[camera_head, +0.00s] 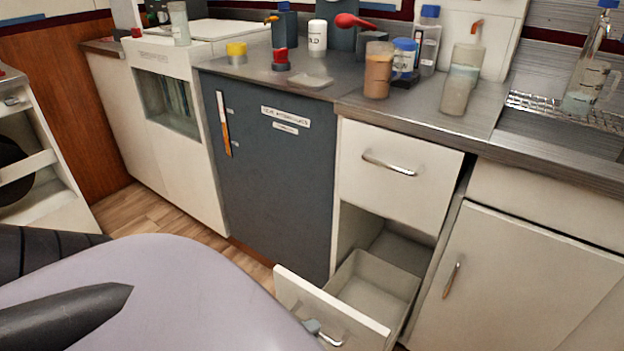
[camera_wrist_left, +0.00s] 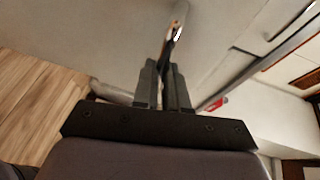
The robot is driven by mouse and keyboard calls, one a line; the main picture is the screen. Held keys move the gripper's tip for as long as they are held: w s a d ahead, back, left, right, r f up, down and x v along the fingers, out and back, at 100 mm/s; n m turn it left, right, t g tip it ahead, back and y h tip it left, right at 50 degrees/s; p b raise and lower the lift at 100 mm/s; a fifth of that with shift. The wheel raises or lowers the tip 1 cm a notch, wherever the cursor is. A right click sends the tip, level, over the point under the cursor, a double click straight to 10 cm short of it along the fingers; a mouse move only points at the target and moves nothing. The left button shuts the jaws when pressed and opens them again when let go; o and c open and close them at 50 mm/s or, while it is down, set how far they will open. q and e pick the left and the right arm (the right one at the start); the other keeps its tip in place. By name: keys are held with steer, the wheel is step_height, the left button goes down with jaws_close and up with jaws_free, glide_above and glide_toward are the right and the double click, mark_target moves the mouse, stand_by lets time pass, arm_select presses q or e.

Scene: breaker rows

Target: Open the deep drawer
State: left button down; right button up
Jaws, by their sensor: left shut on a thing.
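The deep drawer (camera_head: 372,322) is the lower one under the counter and stands pulled well out, its empty grey inside (camera_head: 372,285) showing. My left gripper (camera_head: 313,327) is at the bar handle (camera_head: 330,340) on its front, mostly hidden behind my own arm. In the left wrist view my left gripper's fingers (camera_wrist_left: 168,72) are close together on the metal handle (camera_wrist_left: 178,25). The upper drawer (camera_head: 400,178) is closed. My right gripper is not in view.
A dark grey cabinet door (camera_head: 268,170) stands left of the drawers, and a white cupboard door (camera_head: 510,280) right of them. Bottles and jars stand on the steel counter (camera_head: 440,120) above. Wooden floor (camera_head: 165,222) is clear on the left.

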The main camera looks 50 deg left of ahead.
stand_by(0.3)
arm_select(q)
steer(key=c, duration=1.2)
jaws_free()
steer(key=shift+o, duration=0.2)
steer(key=p+v, duration=0.1)
steer(key=v, duration=0.6)
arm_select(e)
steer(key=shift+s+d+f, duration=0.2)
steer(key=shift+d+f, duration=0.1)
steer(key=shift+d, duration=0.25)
arm_select(q)
steer(key=shift+s, duration=0.1)
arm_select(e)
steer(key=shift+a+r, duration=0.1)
